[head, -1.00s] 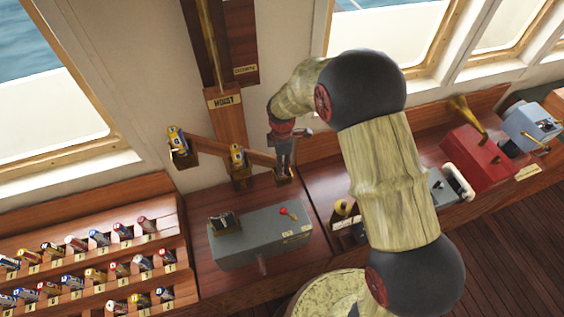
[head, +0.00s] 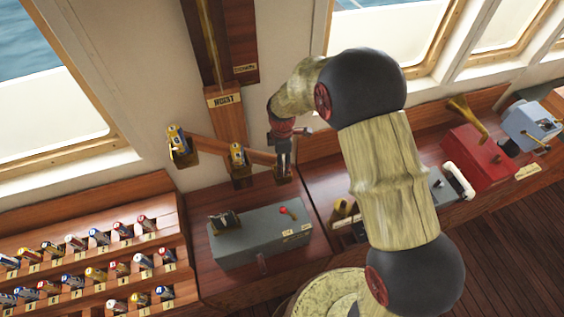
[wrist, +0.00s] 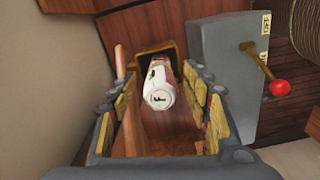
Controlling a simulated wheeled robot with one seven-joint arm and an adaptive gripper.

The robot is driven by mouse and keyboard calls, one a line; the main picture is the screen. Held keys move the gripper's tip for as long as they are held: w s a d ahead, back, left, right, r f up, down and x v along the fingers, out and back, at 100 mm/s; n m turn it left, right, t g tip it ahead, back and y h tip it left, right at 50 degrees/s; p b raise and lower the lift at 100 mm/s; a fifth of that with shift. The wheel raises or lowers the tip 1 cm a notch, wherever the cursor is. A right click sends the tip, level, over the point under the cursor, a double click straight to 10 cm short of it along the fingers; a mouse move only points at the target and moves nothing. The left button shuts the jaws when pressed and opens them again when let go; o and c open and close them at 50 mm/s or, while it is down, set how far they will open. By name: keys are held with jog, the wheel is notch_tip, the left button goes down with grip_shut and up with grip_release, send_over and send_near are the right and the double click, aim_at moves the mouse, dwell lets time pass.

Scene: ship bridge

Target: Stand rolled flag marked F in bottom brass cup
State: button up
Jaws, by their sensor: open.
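The rolled flag marked F (wrist: 160,92) is white with some red and shows its lettered end to the wrist camera. Its far end is at the bottom brass cup (wrist: 172,49), and it appears to stand in it. My gripper (wrist: 163,107) is open, with its yellow-padded fingers on either side of the flag and a visible gap to each. In the head view my gripper (head: 284,165) points down over the bottom cup (head: 284,179), at the right end of the slanted wooden bar. The flag is hidden there behind the fingers.
Two more brass cups on the bar hold yellow-marked flags, at the far left (head: 178,150) and in the middle (head: 237,158). A grey box with a red-knobbed lever (head: 262,235) stands close below. A flag rack (head: 90,265) fills the lower left.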

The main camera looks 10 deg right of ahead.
notch_tip(320, 180, up, 12)
dwell(0.6)
dwell(0.4)
jog(key=shift+s+f+m, duration=0.15)
jog(key=shift+m, duration=1.05)
jog(key=s+d+m+t+b, duration=0.2)
jog(key=s+d+m+b, duration=0.1)
jog(key=s+m+b, duration=0.2)
jog(key=s+d+f+m+t+b, duration=0.1)
jog(key=s+d+m+b, duration=0.3)
jog(key=s+b, duration=0.5)
jog(key=s+d+m+t+b, duration=0.2)
jog(key=s+d+m+b, duration=0.2)
jog(key=s, duration=0.9)
jog(key=m+b, duration=0.2)
jog(key=b, duration=0.2)
jog(key=shift+d+f+m+t, duration=0.25)
jog(key=shift+f+m+t, duration=0.05)
jog(key=shift+m, duration=0.1)
